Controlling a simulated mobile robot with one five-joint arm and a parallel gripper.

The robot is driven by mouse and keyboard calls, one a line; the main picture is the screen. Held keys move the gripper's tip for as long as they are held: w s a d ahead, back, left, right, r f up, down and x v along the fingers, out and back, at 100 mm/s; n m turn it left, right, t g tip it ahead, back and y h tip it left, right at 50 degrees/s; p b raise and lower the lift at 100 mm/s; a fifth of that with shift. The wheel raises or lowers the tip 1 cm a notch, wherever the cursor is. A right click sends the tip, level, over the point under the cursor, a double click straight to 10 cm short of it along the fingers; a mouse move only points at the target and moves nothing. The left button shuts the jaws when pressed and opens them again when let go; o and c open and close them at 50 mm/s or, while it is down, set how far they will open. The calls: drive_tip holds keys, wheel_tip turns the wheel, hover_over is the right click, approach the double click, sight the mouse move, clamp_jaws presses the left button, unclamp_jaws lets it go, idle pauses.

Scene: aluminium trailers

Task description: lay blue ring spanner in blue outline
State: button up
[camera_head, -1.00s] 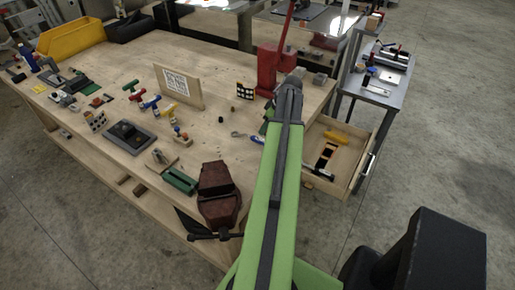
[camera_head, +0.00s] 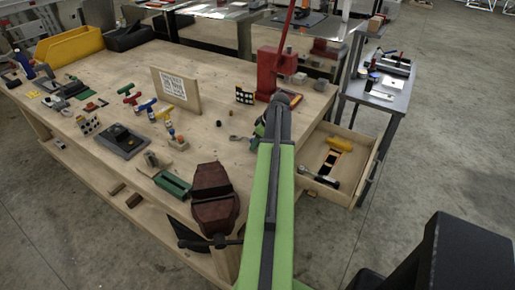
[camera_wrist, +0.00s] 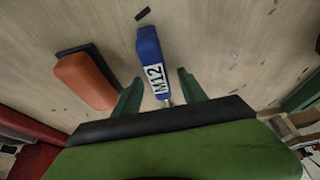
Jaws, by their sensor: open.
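A blue handle marked M12 (camera_wrist: 150,62) lies on the bench top in the wrist view, with a bit of metal at its near end. I take it for the blue ring spanner; its ring is not clear to see. My gripper (camera_wrist: 159,78) is open, its two green fingers apart on either side of the handle's near part. In the head view my arm reaches over the right part of the bench and hides the gripper and most of what lies under it. I cannot make out a blue outline in any view.
An orange and black block (camera_wrist: 88,80) lies close left of my fingers. In the head view, a red press (camera_head: 268,75) stands behind my arm and a dark red vise (camera_head: 214,198) at the front edge. An open drawer (camera_head: 360,172) on the right holds a hammer and a yellow item.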

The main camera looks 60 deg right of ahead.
clamp_jaws()
drive_tip(key=shift+r, duration=0.1)
idle(0.3)
